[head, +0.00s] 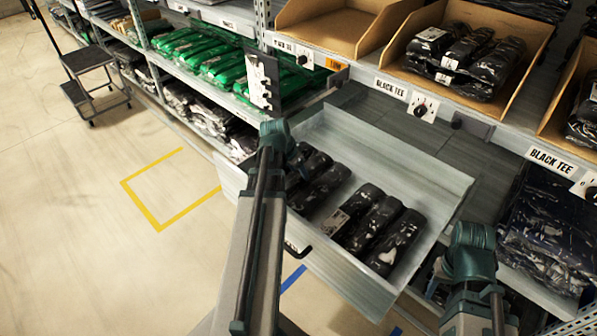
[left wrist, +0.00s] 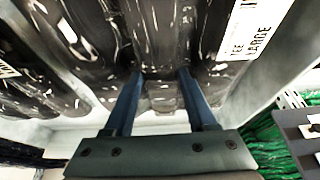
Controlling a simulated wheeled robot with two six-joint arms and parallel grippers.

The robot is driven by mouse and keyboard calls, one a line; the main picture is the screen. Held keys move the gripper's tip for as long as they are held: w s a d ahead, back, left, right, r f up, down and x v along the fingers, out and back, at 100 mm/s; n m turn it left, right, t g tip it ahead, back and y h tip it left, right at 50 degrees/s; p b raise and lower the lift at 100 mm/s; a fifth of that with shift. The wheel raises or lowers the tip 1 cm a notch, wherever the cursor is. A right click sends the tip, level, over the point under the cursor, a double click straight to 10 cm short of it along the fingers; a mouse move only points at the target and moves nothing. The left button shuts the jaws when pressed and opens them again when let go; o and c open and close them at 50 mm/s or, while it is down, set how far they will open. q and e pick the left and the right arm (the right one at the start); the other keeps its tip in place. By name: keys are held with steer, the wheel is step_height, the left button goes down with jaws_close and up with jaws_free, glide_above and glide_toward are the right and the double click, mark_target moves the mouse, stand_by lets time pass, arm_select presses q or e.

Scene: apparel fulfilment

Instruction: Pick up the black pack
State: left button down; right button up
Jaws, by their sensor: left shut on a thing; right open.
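Several black packs in clear wrap lie in an open grey drawer (head: 440,182). A group of three, including one black pack (head: 398,242), is at the right, and more lie at the left, partly behind my left arm. In the left wrist view, the two blue fingers of my left gripper (left wrist: 160,76) are shut on a black pack (left wrist: 155,35), with dark wrap between and beyond the tips. A white label (left wrist: 250,32) shows at the upper right. My left gripper is hidden in the head view. My right arm is at the lower right, its gripper unseen.
The drawer walls stand close around the packs. Above is a shelf with cardboard bins (head: 520,45) of black packs. Green packs (head: 222,62) lie on a shelf to the left. A step stool (head: 92,80) stands on open floor.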

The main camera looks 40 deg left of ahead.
step_height(320, 180, up, 10)
steer(key=p, duration=0.9)
steer(key=shift+f, duration=0.25)
